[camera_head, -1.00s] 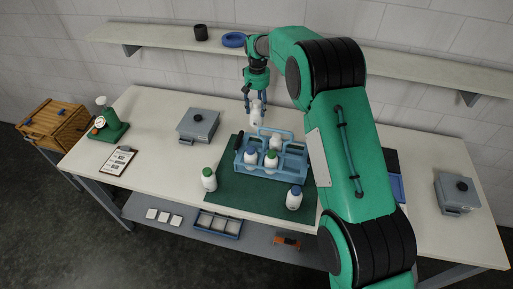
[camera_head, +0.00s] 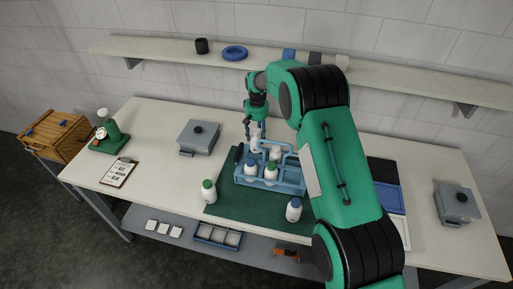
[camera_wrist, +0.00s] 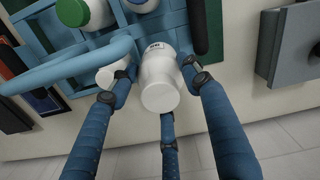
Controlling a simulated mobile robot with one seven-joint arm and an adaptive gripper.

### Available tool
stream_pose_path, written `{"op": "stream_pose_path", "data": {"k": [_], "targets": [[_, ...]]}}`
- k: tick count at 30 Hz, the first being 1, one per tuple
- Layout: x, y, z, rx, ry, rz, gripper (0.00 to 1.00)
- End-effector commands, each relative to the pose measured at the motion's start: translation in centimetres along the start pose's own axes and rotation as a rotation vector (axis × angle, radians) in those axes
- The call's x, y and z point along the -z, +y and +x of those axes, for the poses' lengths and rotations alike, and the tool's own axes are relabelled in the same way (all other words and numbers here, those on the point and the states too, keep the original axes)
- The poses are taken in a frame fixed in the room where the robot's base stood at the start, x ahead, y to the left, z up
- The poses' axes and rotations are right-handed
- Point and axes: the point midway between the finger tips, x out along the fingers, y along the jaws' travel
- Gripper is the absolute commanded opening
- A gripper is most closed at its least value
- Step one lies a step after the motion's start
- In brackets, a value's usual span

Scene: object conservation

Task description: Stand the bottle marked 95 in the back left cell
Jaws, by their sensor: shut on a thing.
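My three-fingered gripper (camera_head: 255,132) is shut on a white bottle (camera_head: 255,146) at the back left of the blue carrier (camera_head: 284,187). The carrier holds a blue-capped bottle (camera_head: 250,171) and a green-capped bottle (camera_head: 270,173) in front, and another white bottle (camera_head: 275,154) behind. The carrier's handle (camera_wrist: 75,65) crosses the wrist view beside the held bottle.
A green-capped bottle (camera_head: 208,192) and a blue-capped bottle (camera_head: 293,210) stand on the green mat (camera_head: 240,208) outside the carrier. A grey lidded box (camera_head: 198,138) stands to the left. A wall shelf (camera_head: 170,48) runs behind.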

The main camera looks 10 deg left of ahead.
Motion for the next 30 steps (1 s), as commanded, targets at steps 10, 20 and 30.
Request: {"op": "stream_pose_path", "data": {"k": [10, 20, 30], "targets": [[0.1, 0.1, 4.5, 0.000, 0.001, 0.000, 0.07], [0.0, 0.1, 4.8, 0.000, 0.000, 0.000, 0.07], [0.0, 0.1, 7.3, 0.000, -0.001, 0.000, 0.07]]}}
